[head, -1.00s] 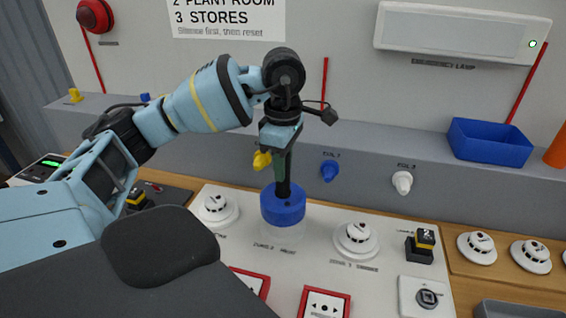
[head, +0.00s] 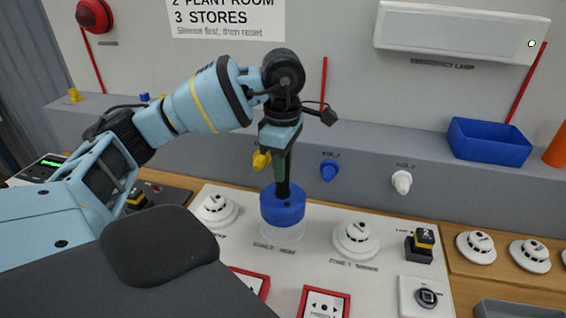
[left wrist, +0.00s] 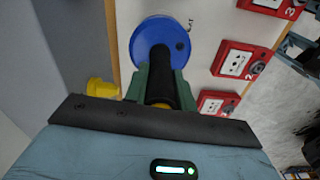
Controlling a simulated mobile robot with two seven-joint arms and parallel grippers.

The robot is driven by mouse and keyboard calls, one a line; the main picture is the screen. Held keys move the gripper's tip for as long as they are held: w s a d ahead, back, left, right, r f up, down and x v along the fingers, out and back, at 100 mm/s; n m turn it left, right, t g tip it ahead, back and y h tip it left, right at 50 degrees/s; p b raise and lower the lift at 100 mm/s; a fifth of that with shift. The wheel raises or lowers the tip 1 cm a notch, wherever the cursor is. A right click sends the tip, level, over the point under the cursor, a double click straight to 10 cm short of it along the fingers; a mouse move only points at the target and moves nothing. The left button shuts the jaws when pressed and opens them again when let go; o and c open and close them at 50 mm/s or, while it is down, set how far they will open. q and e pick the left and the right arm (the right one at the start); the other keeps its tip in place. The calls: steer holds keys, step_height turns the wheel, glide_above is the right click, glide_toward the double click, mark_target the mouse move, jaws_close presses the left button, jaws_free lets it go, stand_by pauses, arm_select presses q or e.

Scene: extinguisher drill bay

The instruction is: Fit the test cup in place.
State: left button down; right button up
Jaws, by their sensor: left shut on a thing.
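The test cup is blue with a clear lower skirt (head: 283,208) and a black stem on top. It stands upright over the white panel (head: 300,270), between two white round detectors (head: 215,208) (head: 355,239). My left gripper (head: 283,178) is above the cup, with its dark green fingers shut on the black stem. The left wrist view shows the blue cup top (left wrist: 160,40) beyond the fingers. What lies under the cup is hidden, and I cannot tell whether the skirt touches the panel. My right gripper is not in view.
Red-framed call points (head: 324,304) sit at the panel's front. Coloured plugs (head: 329,170) line the grey ledge behind. A blue bin (head: 489,141) sits at the back right.

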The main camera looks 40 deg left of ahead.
arm_select(q)
steer(key=shift+f, duration=0.35)
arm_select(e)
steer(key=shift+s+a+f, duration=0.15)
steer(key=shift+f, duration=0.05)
arm_select(q)
steer(key=shift+f+b, duration=0.3)
steer(key=shift+f, duration=0.25)
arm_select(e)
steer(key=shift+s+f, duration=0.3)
arm_select(q)
steer(key=shift+f, duration=0.55)
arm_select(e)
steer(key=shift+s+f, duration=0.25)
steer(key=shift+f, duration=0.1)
arm_select(q)
steer(key=shift+f+b, duration=0.35)
steer(key=shift+f, duration=0.05)
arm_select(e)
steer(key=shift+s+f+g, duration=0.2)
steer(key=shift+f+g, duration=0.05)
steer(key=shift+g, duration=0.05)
arm_select(q)
steer(key=shift+f, duration=0.5)
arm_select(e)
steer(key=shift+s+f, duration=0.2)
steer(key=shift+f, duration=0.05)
